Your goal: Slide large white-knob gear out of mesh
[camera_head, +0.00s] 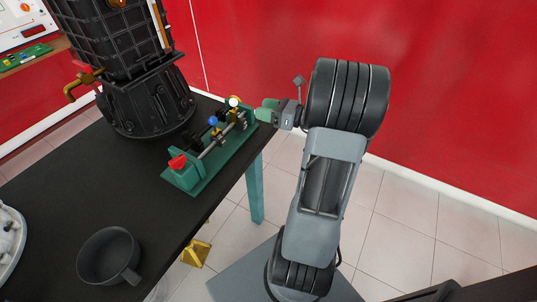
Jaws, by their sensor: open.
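A green gear trainer (207,160) sits near the right edge of the black table, with a shaft along it. A white knob (234,101) stands at its far end, above dark and brass-coloured parts. The large gear under the white knob is too small to make out clearly, and I cannot tell its mesh. A blue knob (213,120) is in the middle and a red knob (177,162) at the near end. My gripper (264,110), with green fingers, is open just right of the white knob. It appears apart from the knob, but the exact gap is unclear.
A large black engine-like unit (148,98) stands behind the trainer on the table (90,185). A dark cup (107,256) is at the near left, beside a white plate (8,245). A red wall is behind. The table's middle is clear.

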